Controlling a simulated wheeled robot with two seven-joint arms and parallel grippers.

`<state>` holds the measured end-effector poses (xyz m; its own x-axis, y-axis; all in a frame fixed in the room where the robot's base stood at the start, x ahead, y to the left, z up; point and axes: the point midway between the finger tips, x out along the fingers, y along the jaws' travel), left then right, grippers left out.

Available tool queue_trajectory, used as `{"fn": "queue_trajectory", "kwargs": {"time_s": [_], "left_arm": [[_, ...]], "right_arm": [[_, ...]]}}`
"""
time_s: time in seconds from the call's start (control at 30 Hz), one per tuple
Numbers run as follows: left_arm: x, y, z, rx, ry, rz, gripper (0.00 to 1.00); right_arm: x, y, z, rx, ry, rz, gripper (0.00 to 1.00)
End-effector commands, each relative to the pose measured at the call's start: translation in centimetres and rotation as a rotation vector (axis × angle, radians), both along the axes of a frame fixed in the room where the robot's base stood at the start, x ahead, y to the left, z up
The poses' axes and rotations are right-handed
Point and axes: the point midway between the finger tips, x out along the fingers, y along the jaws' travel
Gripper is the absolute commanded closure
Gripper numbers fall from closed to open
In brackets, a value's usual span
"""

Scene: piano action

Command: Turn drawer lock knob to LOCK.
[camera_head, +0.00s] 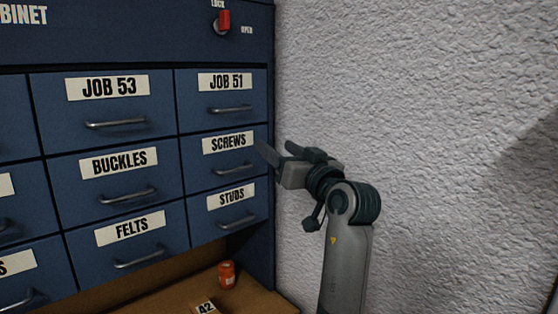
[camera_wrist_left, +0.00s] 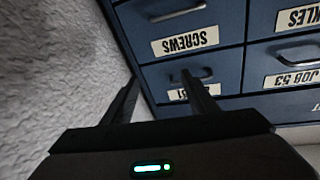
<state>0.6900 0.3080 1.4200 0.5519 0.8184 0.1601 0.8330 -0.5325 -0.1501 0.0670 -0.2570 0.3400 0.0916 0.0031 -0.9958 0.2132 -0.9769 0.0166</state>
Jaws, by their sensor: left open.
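The red lock knob (camera_head: 223,20) is on the top panel of the blue cabinet, near its right edge. Its red handle stands roughly upright beneath the word LOCK (camera_head: 217,3). The word OPEN (camera_head: 247,30) is to its lower right. My left gripper (camera_head: 279,150) is open and empty, well below and right of the knob, by the SCREWS drawer and the cabinet's right edge. In the left wrist view its two fingers (camera_wrist_left: 158,82) are spread before upside-down drawer labels; the knob does not show there. My right gripper is not in view.
The blue cabinet has labelled drawers with metal handles, such as the JOB 51 drawer (camera_head: 218,111). A rough white wall (camera_head: 420,80) stands to the right. An orange-red jar (camera_head: 227,275) and an A2 tag (camera_head: 205,307) are on the wooden surface (camera_head: 262,297) below.

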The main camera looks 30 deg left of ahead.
Motion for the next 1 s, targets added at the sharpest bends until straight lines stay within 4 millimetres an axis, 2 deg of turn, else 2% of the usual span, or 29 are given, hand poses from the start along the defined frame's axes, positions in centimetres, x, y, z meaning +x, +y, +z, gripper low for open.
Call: {"fn": "queue_trajectory", "kwargs": {"time_s": [0.1, 0.23, 0.87, 1.0], "left_arm": [[0.2, 0.2, -1.4, -0.009, 0.018, -0.01, 0.47], [0.3, 0.2, -2.3, -0.015, 0.028, -0.018, 0.47], [0.3, 0.3, -2.6, -0.017, 0.033, -0.021, 0.47], [0.4, 0.4, -3.6, -0.024, 0.046, -0.027, 0.47]], "right_arm": [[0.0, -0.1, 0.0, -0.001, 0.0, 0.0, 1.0], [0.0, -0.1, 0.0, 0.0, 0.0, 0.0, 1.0], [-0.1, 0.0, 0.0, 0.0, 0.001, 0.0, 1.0], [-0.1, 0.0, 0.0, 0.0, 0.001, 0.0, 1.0]]}}
